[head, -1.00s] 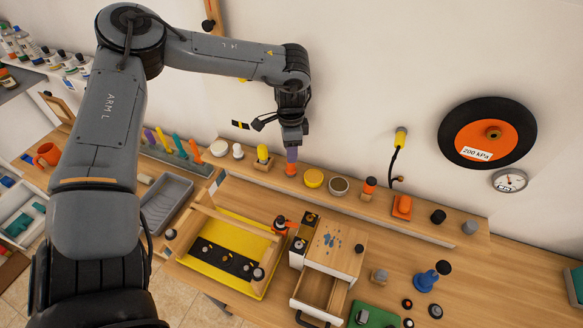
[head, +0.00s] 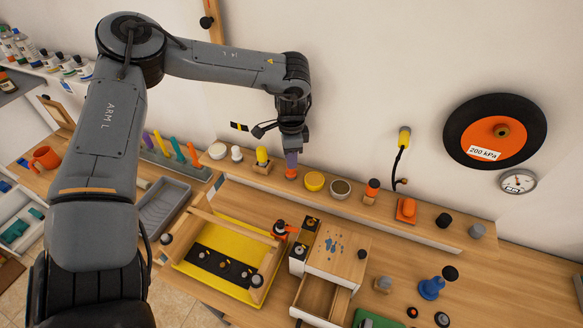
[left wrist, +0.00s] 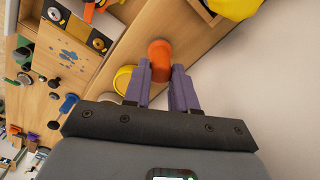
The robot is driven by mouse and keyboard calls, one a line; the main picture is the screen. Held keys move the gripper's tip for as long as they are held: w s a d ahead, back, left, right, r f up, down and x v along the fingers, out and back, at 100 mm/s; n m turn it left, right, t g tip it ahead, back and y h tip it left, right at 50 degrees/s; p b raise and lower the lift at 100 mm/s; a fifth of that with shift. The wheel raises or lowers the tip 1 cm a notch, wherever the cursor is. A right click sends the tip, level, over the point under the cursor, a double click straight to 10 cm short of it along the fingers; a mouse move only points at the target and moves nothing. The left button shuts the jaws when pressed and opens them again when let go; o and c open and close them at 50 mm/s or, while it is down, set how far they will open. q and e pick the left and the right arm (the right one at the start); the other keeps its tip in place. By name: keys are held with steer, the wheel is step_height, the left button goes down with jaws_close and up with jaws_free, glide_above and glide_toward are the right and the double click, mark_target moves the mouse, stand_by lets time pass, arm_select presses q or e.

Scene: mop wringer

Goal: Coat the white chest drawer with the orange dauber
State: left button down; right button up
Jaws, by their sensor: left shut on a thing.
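The white chest (head: 338,252) stands on the bench, with a wooden top that bears blue daubs; it also shows in the left wrist view (left wrist: 72,38). Its drawer (head: 318,299) is pulled open and looks empty. My left gripper (head: 291,158) points down over the back ledge, behind and left of the chest. Its purple fingers (left wrist: 167,78) are shut on the orange dauber (left wrist: 160,47), a round orange piece that also shows below the fingertips in the head view (head: 291,173). I cannot tell whether the dauber touches the ledge. My right gripper is not in view.
A yellow pot (head: 314,181) and a tan-topped pot (head: 340,187) stand right beside the dauber on the ledge. A yellow tray (head: 190,267) with a wooden frame lies left of the chest. A blue knobbed piece (head: 431,288) stands to its right.

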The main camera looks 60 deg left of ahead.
arm_select(q)
steer(key=shift+r, duration=0.1)
steer(key=shift+r, duration=0.35)
steer(key=shift+r+p, duration=1.25)
steer(key=shift+r, duration=0.8)
stand_by(0.5)
